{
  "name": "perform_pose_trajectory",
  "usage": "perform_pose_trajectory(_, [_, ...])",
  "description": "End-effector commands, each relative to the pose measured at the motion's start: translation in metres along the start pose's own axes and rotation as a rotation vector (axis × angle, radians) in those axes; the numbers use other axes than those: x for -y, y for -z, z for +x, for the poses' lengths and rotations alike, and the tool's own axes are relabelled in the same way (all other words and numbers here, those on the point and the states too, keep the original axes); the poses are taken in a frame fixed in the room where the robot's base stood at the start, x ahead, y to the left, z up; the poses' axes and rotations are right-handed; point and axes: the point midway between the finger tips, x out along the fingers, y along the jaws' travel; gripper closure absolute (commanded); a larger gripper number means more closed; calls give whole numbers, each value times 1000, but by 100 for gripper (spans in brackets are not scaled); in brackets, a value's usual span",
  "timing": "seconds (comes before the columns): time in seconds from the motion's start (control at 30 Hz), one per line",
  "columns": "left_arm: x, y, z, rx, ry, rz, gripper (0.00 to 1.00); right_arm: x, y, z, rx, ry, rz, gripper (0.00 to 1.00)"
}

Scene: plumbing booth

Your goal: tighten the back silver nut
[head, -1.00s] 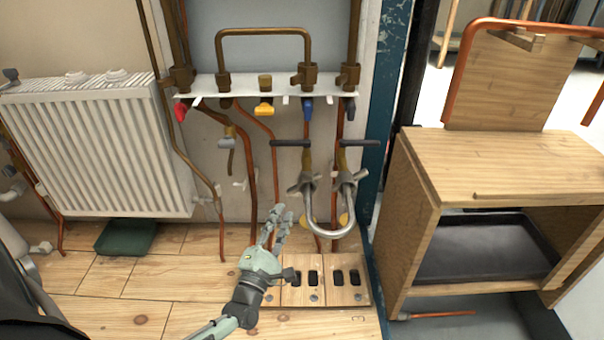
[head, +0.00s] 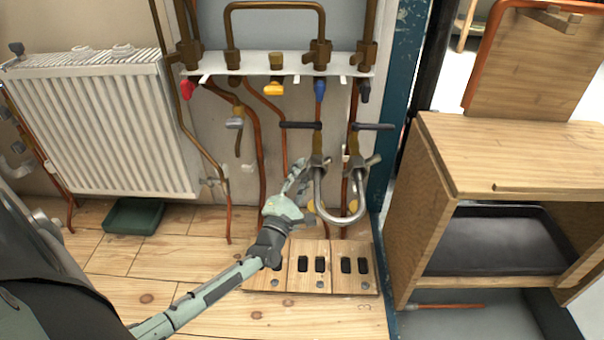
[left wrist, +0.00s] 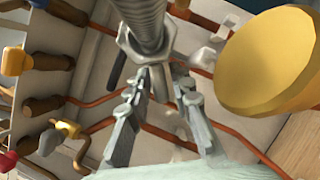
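A silver U-shaped pipe (head: 338,215) hangs below the valve row, with a silver nut at the top of each leg. One nut (head: 318,165) is on the left leg and the other (head: 358,166) on the right. I cannot tell which is the back one. My left gripper (head: 299,172) is just left of the left nut. In the left wrist view its two fingers (left wrist: 160,83) are spread and point at a silver hex nut (left wrist: 135,48) under a ribbed silver hose (left wrist: 144,20). The nut is at the fingertips; contact is unclear. My right gripper is out of view.
A white valve shelf (head: 220,68) with coloured handles and copper pipes is above. A yellow disc (left wrist: 265,62) is close on the right in the wrist view. A wooden socket board (head: 335,280) lies below, a wooden cabinet (head: 520,155) stands right.

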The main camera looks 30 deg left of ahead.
Motion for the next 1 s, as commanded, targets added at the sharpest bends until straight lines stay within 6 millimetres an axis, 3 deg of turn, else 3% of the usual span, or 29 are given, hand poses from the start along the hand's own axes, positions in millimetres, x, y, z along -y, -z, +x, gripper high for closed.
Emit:
perform_pose_trajectory(0.1, [0, 0, 0, 0, 0, 0, 80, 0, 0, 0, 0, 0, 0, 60])
perform_pose_trajectory(0.27, [0, 0, 0, 0, 0, 1, 100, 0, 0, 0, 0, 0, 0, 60])
perform_pose_trajectory(0.67, [-3, -1, 0, 1, 11, 27, 100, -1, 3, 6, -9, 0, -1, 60])
perform_pose_trajectory(1.0, [-15, -4, 1, 0, 83, 198, 100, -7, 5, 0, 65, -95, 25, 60])
